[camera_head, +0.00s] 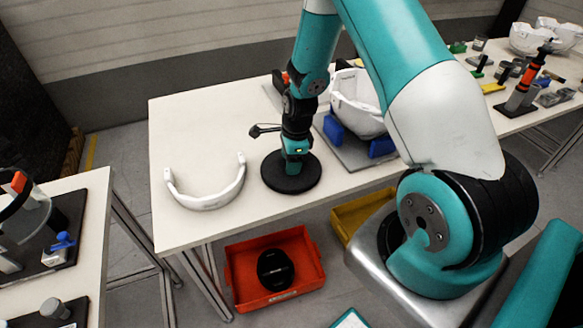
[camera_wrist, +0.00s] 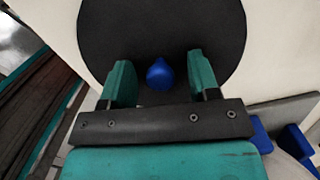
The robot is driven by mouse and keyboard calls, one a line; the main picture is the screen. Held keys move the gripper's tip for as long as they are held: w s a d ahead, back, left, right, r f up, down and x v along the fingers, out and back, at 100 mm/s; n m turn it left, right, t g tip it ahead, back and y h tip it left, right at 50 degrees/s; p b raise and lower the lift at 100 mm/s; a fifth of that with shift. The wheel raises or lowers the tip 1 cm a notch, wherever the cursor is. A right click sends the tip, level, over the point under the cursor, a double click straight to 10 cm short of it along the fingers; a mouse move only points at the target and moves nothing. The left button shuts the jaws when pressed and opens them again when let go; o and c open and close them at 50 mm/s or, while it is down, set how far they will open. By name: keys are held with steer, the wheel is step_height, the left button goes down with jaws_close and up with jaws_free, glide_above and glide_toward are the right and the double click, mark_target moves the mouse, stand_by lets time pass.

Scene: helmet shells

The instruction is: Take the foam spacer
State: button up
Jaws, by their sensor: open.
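A flat round black disc (camera_head: 291,181) lies near the front edge of the white table. It also fills the upper middle of the wrist view (camera_wrist: 160,25). A blue rounded knob (camera_wrist: 159,76) shows over the disc in the wrist view. My gripper (camera_head: 296,160) points down over the disc. In the wrist view my gripper (camera_wrist: 160,60) is open, with one green finger on each side of the knob and a gap on both sides. I cannot tell for certain which thing is the foam spacer; the disc with its knob is what lies under my gripper.
A white curved band (camera_head: 206,197) lies left of the disc. A white helmet shell (camera_head: 357,103) sits among blue blocks (camera_head: 382,147) on a grey plate, close on the right. A red bin (camera_head: 236,290) with a black oval part (camera_head: 276,270) and a yellow bin (camera_head: 345,222) are below.

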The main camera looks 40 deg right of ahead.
steer(key=shift+c, duration=0.3)
steer(key=c, duration=0.9)
steer(key=shift+r, duration=0.1)
steer(key=shift+c, duration=0.2)
